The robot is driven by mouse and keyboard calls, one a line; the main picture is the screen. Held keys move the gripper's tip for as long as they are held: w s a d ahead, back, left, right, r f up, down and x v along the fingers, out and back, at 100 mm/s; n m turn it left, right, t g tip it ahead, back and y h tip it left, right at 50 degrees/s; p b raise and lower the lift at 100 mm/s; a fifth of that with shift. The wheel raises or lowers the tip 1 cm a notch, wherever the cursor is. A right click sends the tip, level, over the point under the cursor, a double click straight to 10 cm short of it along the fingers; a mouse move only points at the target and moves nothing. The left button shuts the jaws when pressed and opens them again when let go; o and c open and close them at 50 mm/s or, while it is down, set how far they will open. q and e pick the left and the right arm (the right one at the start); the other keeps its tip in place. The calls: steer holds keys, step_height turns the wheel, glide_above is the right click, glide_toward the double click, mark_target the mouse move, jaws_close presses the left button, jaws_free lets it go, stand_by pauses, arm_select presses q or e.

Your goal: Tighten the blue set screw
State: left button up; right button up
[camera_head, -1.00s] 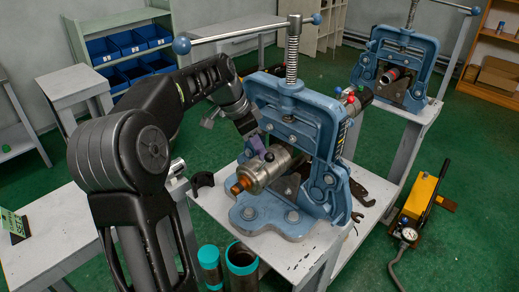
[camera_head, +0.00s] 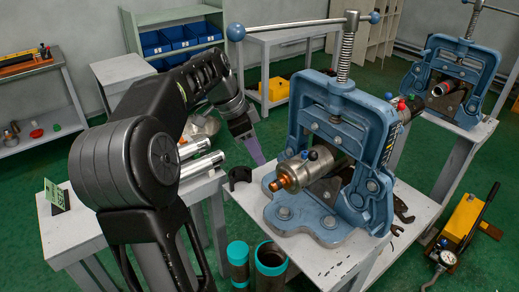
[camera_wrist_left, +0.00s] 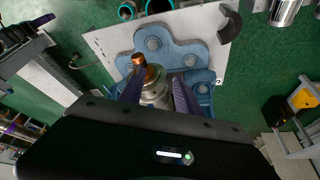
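A blue vise (camera_head: 345,110) clamps a metal pipe fitting (camera_head: 293,174) with a copper-coloured end. A small dark blue screw head (camera_head: 304,154) stands on top of the fitting beside a black one (camera_head: 313,155). My left gripper (camera_head: 256,150) has purple fingers and hangs to the left of the fitting, apart from it. In the left wrist view its fingers (camera_wrist_left: 159,93) are spread, with the fitting (camera_wrist_left: 155,88) showing beyond and between them. The blue screw cannot be made out there. My right gripper is not in view.
The vise stands on a white table (camera_head: 300,250) with a black half-ring (camera_head: 240,177) near its left edge. Red (camera_head: 401,104) and blue (camera_head: 388,96) knobs show behind the vise. Teal-rimmed pipes (camera_head: 270,258) stand in front. A yellow pump (camera_head: 464,222) is on the floor at right.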

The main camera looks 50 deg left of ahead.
arm_select(q)
steer(key=s+d+r+n+y, duration=0.1)
steer(key=s+d+r+n, duration=0.2)
steer(key=d+n, duration=0.1)
steer(key=shift+d+r+n+y, duration=0.2)
steer(key=shift+d+n+y, duration=0.1)
steer(key=shift+d+y, duration=0.1)
steer(key=shift+t, duration=0.3)
